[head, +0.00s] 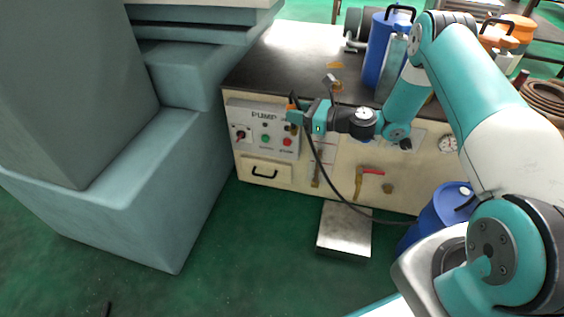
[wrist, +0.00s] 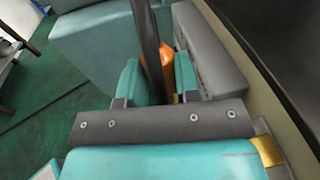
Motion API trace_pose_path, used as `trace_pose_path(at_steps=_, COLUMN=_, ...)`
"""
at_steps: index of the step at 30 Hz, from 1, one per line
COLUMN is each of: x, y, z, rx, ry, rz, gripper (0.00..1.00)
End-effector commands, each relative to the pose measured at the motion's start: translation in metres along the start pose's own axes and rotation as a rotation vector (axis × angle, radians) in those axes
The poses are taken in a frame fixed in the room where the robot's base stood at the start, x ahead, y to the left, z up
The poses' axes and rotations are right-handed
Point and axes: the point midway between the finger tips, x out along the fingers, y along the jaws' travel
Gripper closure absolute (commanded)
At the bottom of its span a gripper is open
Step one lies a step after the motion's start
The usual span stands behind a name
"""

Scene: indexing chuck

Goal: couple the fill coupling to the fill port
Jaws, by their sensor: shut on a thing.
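My gripper (head: 297,116) is in front of the pump control panel, near the bench's front edge. In the wrist view its two teal fingers (wrist: 157,82) are shut on the fill coupling (wrist: 155,62), which shows as an orange body with a dark hose or stem rising past it. Most of the coupling is hidden by the fingers. A black hose (head: 334,190) hangs from the gripper and curves down right toward a blue drum (head: 440,212). A round brass fitting (head: 388,188) sits low on the bench front, right of a red lever (head: 371,171); I cannot tell whether it is the fill port.
The pump panel (head: 263,129) has a dark knob and coloured buttons. A large grey-teal machine (head: 130,195) stands close on the left. A metal plate (head: 345,228) lies on the floor before the bench. A blue canister (head: 378,48) stands on the bench. Green floor is open in front.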

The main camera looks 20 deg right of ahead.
Motion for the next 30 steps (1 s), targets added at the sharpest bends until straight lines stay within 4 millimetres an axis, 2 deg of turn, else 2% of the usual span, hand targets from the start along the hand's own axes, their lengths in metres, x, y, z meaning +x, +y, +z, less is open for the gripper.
trace_pose_path(at_steps=1, x=-0.006, y=-0.024, z=0.018, rx=0.000, ry=-0.014, rz=-0.067, gripper=0.98)
trace_pose_path(at_steps=6, x=-0.032, y=-0.097, z=0.067, rx=0.018, ry=-0.051, rz=-0.270, gripper=0.98)
trace_pose_path(at_steps=9, x=-0.050, y=-0.132, z=0.095, rx=0.025, ry=-0.069, rz=-0.368, gripper=0.98)
trace_pose_path(at_steps=12, x=-0.067, y=-0.159, z=0.118, rx=0.030, ry=-0.081, rz=-0.442, gripper=0.98)
trace_pose_path(at_steps=15, x=-0.080, y=-0.177, z=0.135, rx=0.034, ry=-0.091, rz=-0.492, gripper=0.98)
trace_pose_path(at_steps=19, x=-0.091, y=-0.190, z=0.147, rx=0.038, ry=-0.096, rz=-0.527, gripper=0.98)
trace_pose_path(at_steps=30, x=-0.094, y=-0.194, z=0.149, rx=0.040, ry=-0.096, rz=-0.537, gripper=0.98)
